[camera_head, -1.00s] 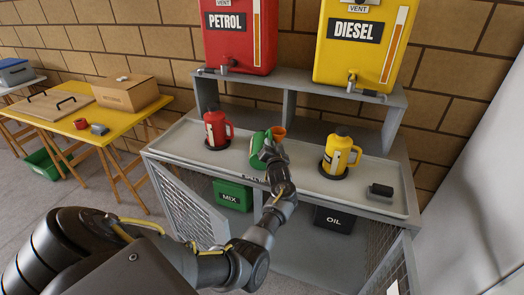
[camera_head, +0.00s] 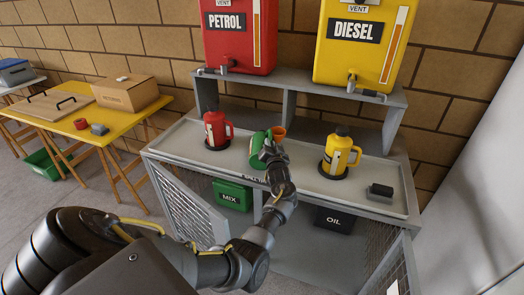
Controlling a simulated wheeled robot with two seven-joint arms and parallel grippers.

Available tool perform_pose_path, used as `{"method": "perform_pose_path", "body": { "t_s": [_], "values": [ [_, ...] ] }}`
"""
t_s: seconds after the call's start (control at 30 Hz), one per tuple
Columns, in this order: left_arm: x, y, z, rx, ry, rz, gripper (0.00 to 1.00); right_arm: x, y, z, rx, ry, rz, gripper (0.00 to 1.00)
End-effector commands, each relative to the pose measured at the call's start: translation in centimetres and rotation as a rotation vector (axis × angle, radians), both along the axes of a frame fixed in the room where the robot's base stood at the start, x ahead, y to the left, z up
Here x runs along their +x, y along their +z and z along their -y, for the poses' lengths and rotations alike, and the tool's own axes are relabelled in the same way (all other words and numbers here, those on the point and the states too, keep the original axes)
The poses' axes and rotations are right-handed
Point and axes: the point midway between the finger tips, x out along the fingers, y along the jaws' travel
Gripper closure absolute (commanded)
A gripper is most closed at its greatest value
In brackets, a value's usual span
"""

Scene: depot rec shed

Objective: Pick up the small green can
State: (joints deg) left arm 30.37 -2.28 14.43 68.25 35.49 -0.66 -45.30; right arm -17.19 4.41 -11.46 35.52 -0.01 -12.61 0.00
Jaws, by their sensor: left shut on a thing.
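The small green can (camera_head: 257,152) stands on the grey bench top between the red jug and the yellow jug. My left gripper (camera_head: 270,149) is at the can's right side, shut on it. The gripper hides the can's right part, and I cannot tell whether its base touches the bench top. A small orange cup or funnel (camera_head: 279,132) shows just behind the gripper. My right gripper is not in view.
The red jug (camera_head: 216,128) stands left on the bench (camera_head: 180,143), the yellow jug (camera_head: 340,152) right on a black disc. A dark block (camera_head: 381,191) lies front right. A raised shelf (camera_head: 300,82) stands behind. Mesh doors (camera_head: 186,205) hang open below.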

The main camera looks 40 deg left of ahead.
Motion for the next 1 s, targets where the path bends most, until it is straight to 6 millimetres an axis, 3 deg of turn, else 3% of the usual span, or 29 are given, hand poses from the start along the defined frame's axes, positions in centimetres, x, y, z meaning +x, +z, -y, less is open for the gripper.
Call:
{"method": "perform_pose_path", "body": {
  "t_s": [0.63,0.77,1.0],
  "values": [
    [-1.0,1.4,0.4,0.004,-0.001,0.006,1.0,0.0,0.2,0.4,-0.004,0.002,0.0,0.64],
    [-2.4,2.3,0.8,0.003,0.001,0.006,1.0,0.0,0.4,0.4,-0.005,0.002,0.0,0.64],
    [-6.5,4.5,2.3,0.002,0.0,0.006,1.0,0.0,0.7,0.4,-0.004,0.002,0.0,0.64]
  ]
}}
